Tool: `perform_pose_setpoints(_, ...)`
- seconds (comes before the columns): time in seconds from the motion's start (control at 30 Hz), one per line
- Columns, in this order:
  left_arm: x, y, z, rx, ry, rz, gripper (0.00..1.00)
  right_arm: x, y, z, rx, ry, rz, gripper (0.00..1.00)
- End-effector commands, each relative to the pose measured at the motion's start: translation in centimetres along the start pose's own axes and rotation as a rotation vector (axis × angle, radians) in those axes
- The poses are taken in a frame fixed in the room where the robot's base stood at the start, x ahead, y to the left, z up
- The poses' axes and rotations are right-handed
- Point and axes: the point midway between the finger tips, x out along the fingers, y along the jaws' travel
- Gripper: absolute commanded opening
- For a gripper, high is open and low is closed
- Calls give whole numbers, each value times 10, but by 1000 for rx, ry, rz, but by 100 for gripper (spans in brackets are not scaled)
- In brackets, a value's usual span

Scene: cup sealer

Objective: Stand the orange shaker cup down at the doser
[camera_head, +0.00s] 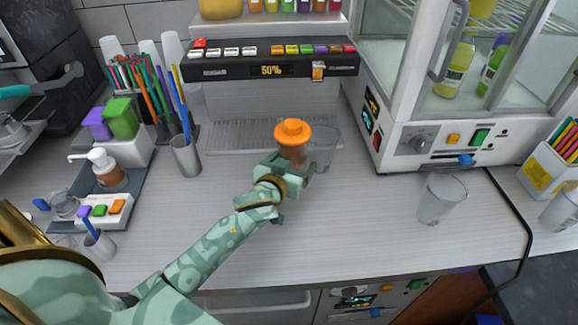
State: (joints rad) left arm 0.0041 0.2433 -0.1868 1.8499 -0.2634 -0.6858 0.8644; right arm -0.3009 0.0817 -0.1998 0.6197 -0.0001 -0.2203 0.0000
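The orange shaker cup shows its orange lid (293,132) and a brownish body (293,153) below it. It looks upright, at the front edge of the doser (268,60). My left gripper (292,172) is at the cup's lower body, with its fingers around or against it. The fingers hide the cup's bottom, so I cannot tell whether it touches the surface. A clear cup (324,147) stands right beside it on the right. The doser's drip tray (240,135) is just behind. My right gripper is not in view.
Another clear cup (440,198) stands on the counter at the right, before the white glass-door cabinet (450,130). A metal cup with straws (186,157) and a soap dispenser (106,172) stand at the left. The counter's front middle (350,235) is clear.

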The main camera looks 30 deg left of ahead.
Motion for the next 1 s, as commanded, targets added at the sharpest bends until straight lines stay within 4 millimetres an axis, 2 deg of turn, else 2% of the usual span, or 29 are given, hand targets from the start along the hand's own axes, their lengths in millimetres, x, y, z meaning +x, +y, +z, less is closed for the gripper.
perform_pose_setpoints(0.17,-23,1,-2,-2,-1,2,83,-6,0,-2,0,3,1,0)
perform_pose_setpoints(0.4,-80,0,-2,-2,-2,0,83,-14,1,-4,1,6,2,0)
perform_pose_setpoints(0.6,-112,0,-2,-2,1,0,83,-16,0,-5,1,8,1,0)
perform_pose_setpoints(0.73,-120,0,-2,0,2,-1,83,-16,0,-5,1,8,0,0)
perform_pose_setpoints(1.0,-120,0,-2,0,2,-1,83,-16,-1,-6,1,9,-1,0)
